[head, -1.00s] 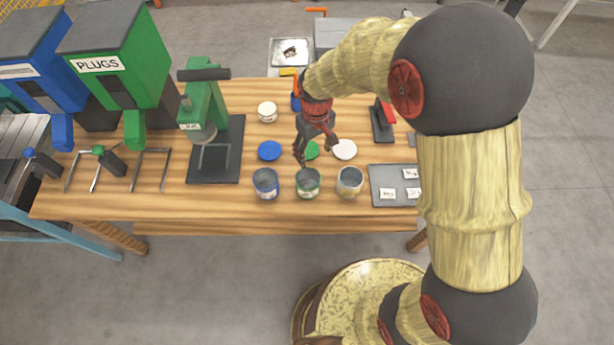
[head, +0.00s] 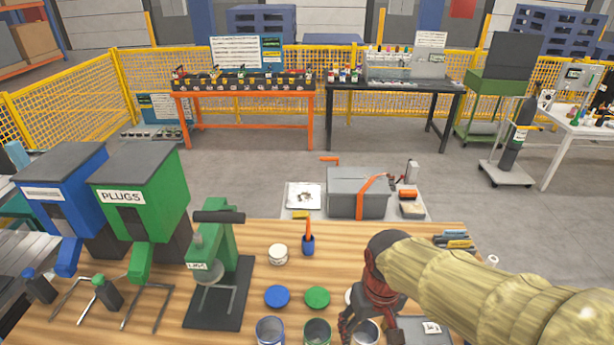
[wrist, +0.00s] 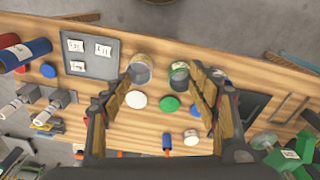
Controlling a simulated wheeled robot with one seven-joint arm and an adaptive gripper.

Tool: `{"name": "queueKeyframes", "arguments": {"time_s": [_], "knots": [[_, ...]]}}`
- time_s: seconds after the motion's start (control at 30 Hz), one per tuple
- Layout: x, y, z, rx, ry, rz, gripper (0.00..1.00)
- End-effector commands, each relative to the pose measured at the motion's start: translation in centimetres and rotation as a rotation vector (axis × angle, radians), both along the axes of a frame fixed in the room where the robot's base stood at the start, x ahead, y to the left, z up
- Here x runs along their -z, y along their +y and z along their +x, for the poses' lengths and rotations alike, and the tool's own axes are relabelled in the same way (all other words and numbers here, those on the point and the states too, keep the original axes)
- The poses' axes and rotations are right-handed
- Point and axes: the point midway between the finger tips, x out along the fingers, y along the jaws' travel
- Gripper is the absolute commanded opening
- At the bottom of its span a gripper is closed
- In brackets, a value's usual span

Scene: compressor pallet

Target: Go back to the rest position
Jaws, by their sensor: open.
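My gripper (head: 370,328) is at the front of the wooden workbench (head: 450,235), above the right-hand open can (head: 368,338). In the wrist view its two fingers (wrist: 162,78) are spread apart with nothing between them. The bench top, an open can (wrist: 140,70) and a green-banded can (wrist: 179,73) show below them. My arm reaches in from the right and covers the right part of the bench in the head view.
A blue lid (head: 277,297), a green lid (head: 317,297) and a white tub (head: 278,254) lie near the gripper. A green press (head: 215,250) and the green PLUGS dispenser (head: 140,190) stand left. A grey box (head: 357,192) is behind the bench.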

Motion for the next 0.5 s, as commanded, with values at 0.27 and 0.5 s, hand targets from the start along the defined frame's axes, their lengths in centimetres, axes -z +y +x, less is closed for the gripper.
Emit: {"name": "queueKeyframes", "arguments": {"time_s": [0.27, 0.5], "knots": [[-3.5, -3.9, -5.0, 0.121, -0.223, 0.035, 0.6], [-6.2, -5.8, -6.6, 0.183, -0.395, 0.047, 0.6]]}}
